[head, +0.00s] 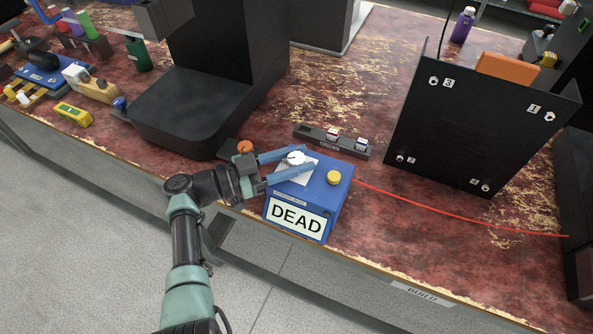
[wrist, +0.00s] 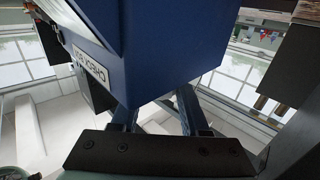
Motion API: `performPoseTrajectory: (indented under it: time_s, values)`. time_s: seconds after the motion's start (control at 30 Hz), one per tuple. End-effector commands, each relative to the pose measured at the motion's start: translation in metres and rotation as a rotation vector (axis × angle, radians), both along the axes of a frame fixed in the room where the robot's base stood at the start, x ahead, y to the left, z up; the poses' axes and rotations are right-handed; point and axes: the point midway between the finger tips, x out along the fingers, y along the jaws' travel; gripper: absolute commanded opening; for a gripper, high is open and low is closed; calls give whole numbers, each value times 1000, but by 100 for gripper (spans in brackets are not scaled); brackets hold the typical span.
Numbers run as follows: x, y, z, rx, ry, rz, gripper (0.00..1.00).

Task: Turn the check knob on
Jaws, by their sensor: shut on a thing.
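The blue check box (head: 345,180) stands near the front edge of the bench, with a sign reading DEAD on its front. A white check knob (head: 296,157) sits on a pale plate on its top, beside a yellow round button (head: 334,177). My gripper (head: 309,156) reaches in from the left, its two blue fingers on either side of the knob and shut on it. In the wrist view the blue box (wrist: 165,45) fills the upper middle, with a small label that looks upside down. It hides the fingertips and the knob there.
A black machine base (head: 190,115) stands behind left, with an orange knob (head: 245,147) near it. A dark rail (head: 350,146) with two small pieces lies behind the box. A black numbered panel (head: 470,125) stands right. A red wire (head: 450,210) runs right from the box.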

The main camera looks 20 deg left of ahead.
Motion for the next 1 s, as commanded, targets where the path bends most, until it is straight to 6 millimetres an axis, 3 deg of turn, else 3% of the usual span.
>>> performPoseTrajectory:
  time_s: [0.03, 0.13, 1.0]
  values:
    - [0, 1, -9, 2, -1, -28, 0]
    - [0, 1, -9, 3, 0, -82, 0]
    - [0, -1, -5, -1, -1, -434, 0]
